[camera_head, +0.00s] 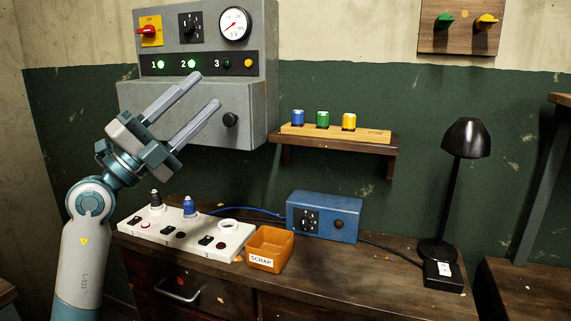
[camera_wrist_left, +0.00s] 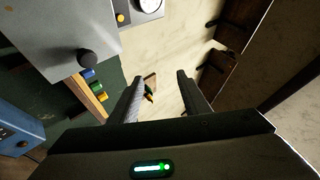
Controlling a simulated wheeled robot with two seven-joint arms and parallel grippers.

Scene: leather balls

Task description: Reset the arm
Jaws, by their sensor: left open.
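My left gripper (camera_head: 207,97) is open and empty. It is raised in front of the grey wall panel (camera_head: 195,110), and its two long fingers point up and to the right. The wrist view shows the same open fingers (camera_wrist_left: 163,97) with nothing between them. Behind the gap are the wall and a small wooden board with pegs (camera_wrist_left: 150,88), which hangs at the upper right in the head view (camera_head: 460,28). My right gripper is in neither view.
A workbench holds a white socket strip (camera_head: 190,243), an orange scrap bin (camera_head: 271,248), a blue box (camera_head: 343,216) and a black lamp (camera_head: 466,140). A wall shelf (camera_head: 345,143) carries blue, green and yellow pieces. Bare bench top lies right of the bin.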

